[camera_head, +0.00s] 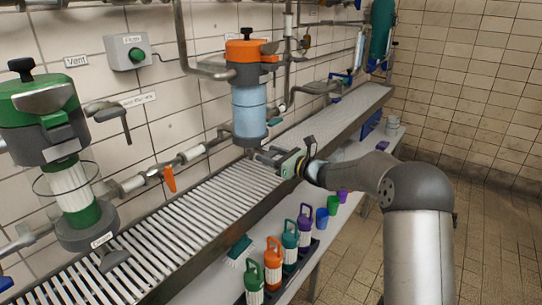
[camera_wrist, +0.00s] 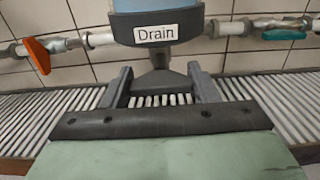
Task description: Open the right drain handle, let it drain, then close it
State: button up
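The right filter (camera_head: 248,100) has an orange lid and a pale blue clear body. In the wrist view its dark grey base carries a "Drain" label (camera_wrist: 156,33). The grey drain handle (camera_wrist: 160,82) hangs below that label, flaring toward its lower end. My gripper (camera_wrist: 158,72) is open, with one finger on each side of the handle and a visible gap on both sides. In the head view my gripper (camera_head: 268,156) is just below the filter's base, over the grating; the handle is hard to make out there.
A green-topped left filter (camera_head: 52,130) has its own drain handle (camera_head: 113,259). An orange valve handle (camera_wrist: 37,55) and a teal one (camera_wrist: 285,34) flank the right filter on the pipe. A slatted drain channel (camera_head: 160,235) runs below. Coloured bottles (camera_head: 272,265) stand on the front shelf.

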jog(key=shift+f+n+b, duration=0.35)
jog(key=shift+n+b, duration=0.45)
jog(key=shift+b, duration=0.6)
jog(key=shift+c, duration=0.3)
jog(key=shift+r+n+b, duration=0.25)
jog(key=shift+n+b, duration=0.45)
jog(key=o, duration=1)
jog(key=shift+s+r, duration=0.1)
jog(key=p+v, duration=0.1)
jog(key=v, duration=1.6)
jog(key=shift+d+p, duration=0.2)
jog(key=shift+p, duration=0.2)
